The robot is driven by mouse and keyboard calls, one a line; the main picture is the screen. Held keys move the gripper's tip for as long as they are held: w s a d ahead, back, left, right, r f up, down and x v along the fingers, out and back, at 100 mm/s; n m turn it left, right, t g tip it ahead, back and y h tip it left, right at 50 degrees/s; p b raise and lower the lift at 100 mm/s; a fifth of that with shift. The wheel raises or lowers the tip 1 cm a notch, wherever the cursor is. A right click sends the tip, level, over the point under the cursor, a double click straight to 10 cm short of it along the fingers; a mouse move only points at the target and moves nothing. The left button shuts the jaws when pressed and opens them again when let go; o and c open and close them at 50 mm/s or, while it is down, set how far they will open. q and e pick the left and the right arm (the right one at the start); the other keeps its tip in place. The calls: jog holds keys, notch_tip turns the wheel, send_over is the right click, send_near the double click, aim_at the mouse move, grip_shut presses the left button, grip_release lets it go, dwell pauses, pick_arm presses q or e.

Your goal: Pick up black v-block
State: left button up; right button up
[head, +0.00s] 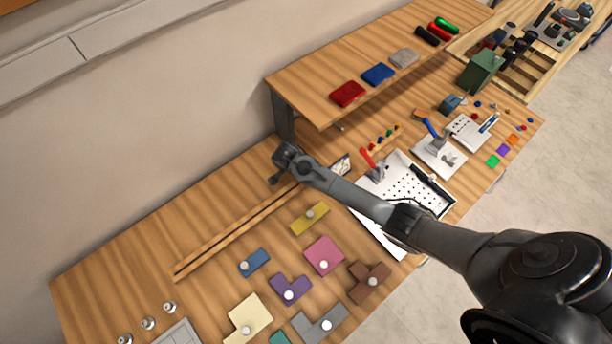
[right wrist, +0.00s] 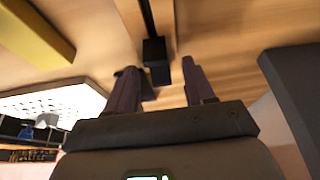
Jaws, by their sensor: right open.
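A small black block, which looks like the black v-block (right wrist: 155,52), shows in the right wrist view. It lies at the near end of a narrow dark strip on the wood. My right gripper (right wrist: 160,70) is open, with one finger on each side of the block in the picture. I cannot tell whether the fingers touch it or how far down they reach. In the head view my right gripper (head: 278,178) is by the shelf leg, at the far end of the wooden rails (head: 232,236). The block cannot be told apart from the gripper there. My left gripper is not in view.
The dark shelf leg (right wrist: 295,85) stands close to the right of my gripper in the right wrist view. A yellow knobbed piece (head: 309,217) and several other coloured pieces lie in front. A white perforated board (head: 400,185) is at the right, below the raised shelf (head: 330,78).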

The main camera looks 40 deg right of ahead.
jog(key=c, duration=1)
